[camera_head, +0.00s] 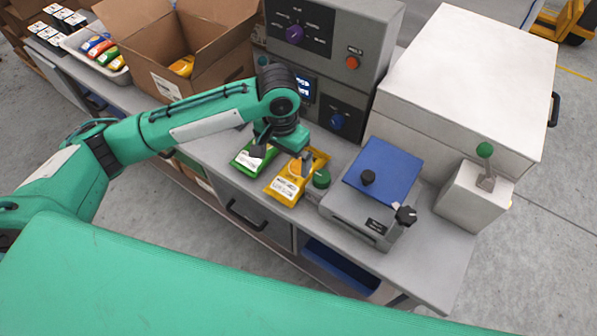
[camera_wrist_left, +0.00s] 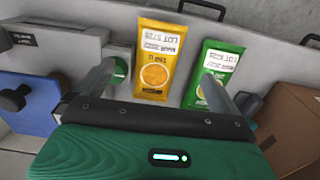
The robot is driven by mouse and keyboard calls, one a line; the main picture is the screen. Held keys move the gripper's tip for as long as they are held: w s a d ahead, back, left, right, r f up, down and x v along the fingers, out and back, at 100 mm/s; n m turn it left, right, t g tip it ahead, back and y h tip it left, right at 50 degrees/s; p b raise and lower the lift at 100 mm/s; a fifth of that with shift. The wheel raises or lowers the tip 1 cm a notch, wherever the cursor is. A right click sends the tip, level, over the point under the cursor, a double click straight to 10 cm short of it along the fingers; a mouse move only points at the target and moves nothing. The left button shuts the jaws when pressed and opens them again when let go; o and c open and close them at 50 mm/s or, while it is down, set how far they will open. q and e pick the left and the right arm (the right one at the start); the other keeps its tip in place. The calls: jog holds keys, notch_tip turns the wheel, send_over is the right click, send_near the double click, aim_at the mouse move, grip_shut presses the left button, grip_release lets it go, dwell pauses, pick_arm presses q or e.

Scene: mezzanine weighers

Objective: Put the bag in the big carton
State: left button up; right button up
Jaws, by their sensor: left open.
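An orange-yellow bag (camera_head: 284,188) with a white label lies flat on the grey bench; in the left wrist view the yellow bag (camera_wrist_left: 158,85) shows an orange-fruit picture. A green bag (camera_head: 242,160) lies beside it, on the carton side; it also shows in the left wrist view (camera_wrist_left: 221,62). My left gripper (camera_head: 282,161) is open above the two bags, its fingers partly covering them. In the left wrist view the yellow bag lies between the fingers and one finger overlaps the green bag. The big carton (camera_head: 158,56) stands open at upper left, with a yellow bag (camera_head: 183,66) inside.
A green button (camera_head: 321,178) and a scale with a blue plate (camera_head: 384,170) stand right of the bags. A control panel (camera_head: 328,60) rises behind. A big white box (camera_head: 470,70) stands at right. A tray (camera_head: 66,41) of colourful packets lies left of the carton.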

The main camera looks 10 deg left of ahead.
pick_arm(q)
jog(key=p, duration=0.1)
send_over(285, 185)
notch_tip(285, 185, down, 8)
jog(key=shift+s+r, duration=0.1)
jog(key=shift+f+p, duration=0.4)
jog(key=shift+f, duration=0.25)
notch_tip(285, 185, down, 4)
jog(key=shift+f+p, duration=0.15)
jog(key=shift+p, duration=0.4)
jog(key=c, duration=1)
jog(key=shift+o, duration=0.2)
jog(key=shift+r, duration=0.2)
notch_tip(285, 185, up, 19)
jog(key=b, duration=0.3)
jog(key=s+a+f+n, duration=0.3)
jog(key=a+f+n, duration=0.1)
jog(key=a, duration=0.2)
jog(key=shift+s+a+f, duration=0.15)
jog(key=shift+s+f, duration=0.05)
jog(key=shift+f, duration=0.15)
